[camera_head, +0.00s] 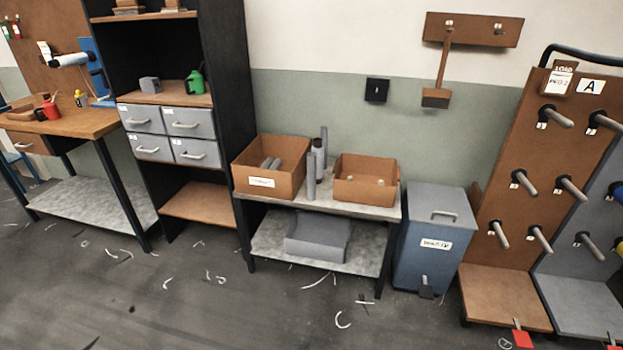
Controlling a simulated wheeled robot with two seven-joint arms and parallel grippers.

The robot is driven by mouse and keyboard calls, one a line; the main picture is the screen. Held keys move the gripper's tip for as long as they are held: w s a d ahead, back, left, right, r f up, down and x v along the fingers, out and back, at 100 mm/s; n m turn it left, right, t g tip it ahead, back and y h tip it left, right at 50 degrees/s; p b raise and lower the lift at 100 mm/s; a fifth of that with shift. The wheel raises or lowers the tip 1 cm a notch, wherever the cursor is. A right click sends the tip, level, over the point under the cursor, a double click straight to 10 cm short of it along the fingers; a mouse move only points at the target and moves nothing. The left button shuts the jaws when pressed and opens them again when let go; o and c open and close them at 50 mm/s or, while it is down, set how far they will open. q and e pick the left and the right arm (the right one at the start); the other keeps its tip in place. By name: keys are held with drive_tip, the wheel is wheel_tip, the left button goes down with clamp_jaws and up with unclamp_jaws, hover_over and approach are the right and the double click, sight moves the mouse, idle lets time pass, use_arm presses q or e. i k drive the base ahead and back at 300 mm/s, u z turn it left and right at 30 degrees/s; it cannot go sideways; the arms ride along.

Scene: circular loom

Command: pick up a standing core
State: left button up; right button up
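Grey standing cores (311,176) rise upright on the small table between two brown boxes. One is in front, and others stand close behind it, partly hidden. The left brown box (284,183) holds several grey cylinders (270,163) lying down. Neither of my grippers shows in the head view.
A blue bin (432,262) and a peg rack (510,200) stand to the right, a dark shelf unit (232,110) to the left. The floor in front is open, with thread scraps.

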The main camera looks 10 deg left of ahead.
sight(311, 178)
drive_tip(key=z, duration=0.25)
drive_tip(key=i, duration=0.3)
drive_tip(key=z, duration=1)
drive_tip(key=i, duration=1.75)
drive_tip(key=u, duration=1.1)
drive_tip(key=i, duration=0.65)
drive_tip(key=u, duration=0.7)
